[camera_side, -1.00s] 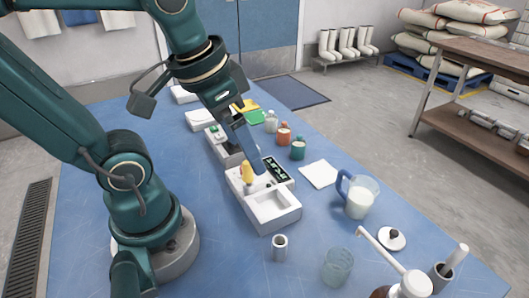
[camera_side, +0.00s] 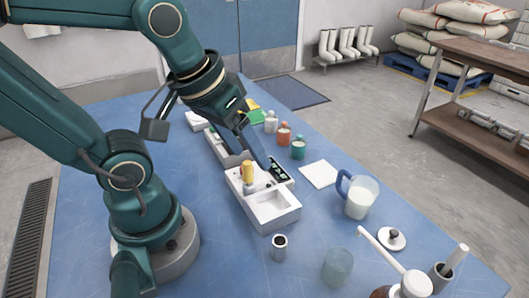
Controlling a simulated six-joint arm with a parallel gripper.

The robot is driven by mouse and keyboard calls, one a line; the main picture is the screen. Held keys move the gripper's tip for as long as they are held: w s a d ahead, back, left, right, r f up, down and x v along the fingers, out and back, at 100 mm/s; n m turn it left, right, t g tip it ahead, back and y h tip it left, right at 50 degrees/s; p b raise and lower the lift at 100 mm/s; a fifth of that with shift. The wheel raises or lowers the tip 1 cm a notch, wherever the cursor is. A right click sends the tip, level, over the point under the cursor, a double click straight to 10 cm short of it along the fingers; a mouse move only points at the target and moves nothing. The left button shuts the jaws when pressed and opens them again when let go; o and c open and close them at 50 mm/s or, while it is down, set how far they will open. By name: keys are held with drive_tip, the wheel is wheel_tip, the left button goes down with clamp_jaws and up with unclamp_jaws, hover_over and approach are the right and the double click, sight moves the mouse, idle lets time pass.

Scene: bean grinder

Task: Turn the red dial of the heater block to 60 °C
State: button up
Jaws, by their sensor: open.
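A white block (camera_side: 266,212) with an open well at its front end sits mid-table; it appears to be the heater block. A dark panel with pale markings (camera_side: 281,171) is at its back right. A yellow-topped upright piece (camera_side: 248,172) stands at its back left. A small red patch (camera_side: 241,170), possibly the red dial, shows just left of the yellow top and is mostly hidden. Its setting cannot be read. My gripper (camera_side: 264,163) is open and points down over the back of the block, between the yellow top and the panel. Contact cannot be judged.
A small metal cup (camera_side: 279,247) stands in front of the block. A white square (camera_side: 319,174) and a milk jug (camera_side: 358,196) are to the right. Red (camera_side: 284,134) and green (camera_side: 298,147) bottles stand behind. The blue table front left is clear.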

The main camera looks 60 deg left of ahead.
drive_tip(key=w+a+n+g, duration=0.1)
drive_tip(key=n, duration=0.2)
drive_tip(key=w+a+f+n, duration=0.1)
drive_tip(key=a+n, duration=0.1)
drive_tip(key=n, duration=0.1)
drive_tip(key=w+a+f+n+g, duration=0.1)
drive_tip(key=n, duration=0.3)
drive_tip(key=shift+a+f+g, duration=0.1)
drive_tip(key=shift+a+g, duration=0.2)
drive_tip(key=a+f+n, duration=0.1)
drive_tip(key=n, duration=0.2)
drive_tip(key=w+a+f+n+g, duration=0.1)
drive_tip(key=a+n, duration=0.1)
drive_tip(key=n, duration=0.1)
drive_tip(key=a+f+n, duration=0.1)
drive_tip(key=n, duration=0.2)
drive_tip(key=shift+w+a+f+g, duration=0.15)
drive_tip(key=shift+a+g, duration=0.1)
drive_tip(key=shift+g, duration=0.15)
drive_tip(key=shift+a+f+n, duration=0.35)
drive_tip(key=shift+a+n, duration=0.05)
drive_tip(key=shift+n, duration=0.6)
drive_tip(key=shift+f, duration=2.55)
clamp_jaws()
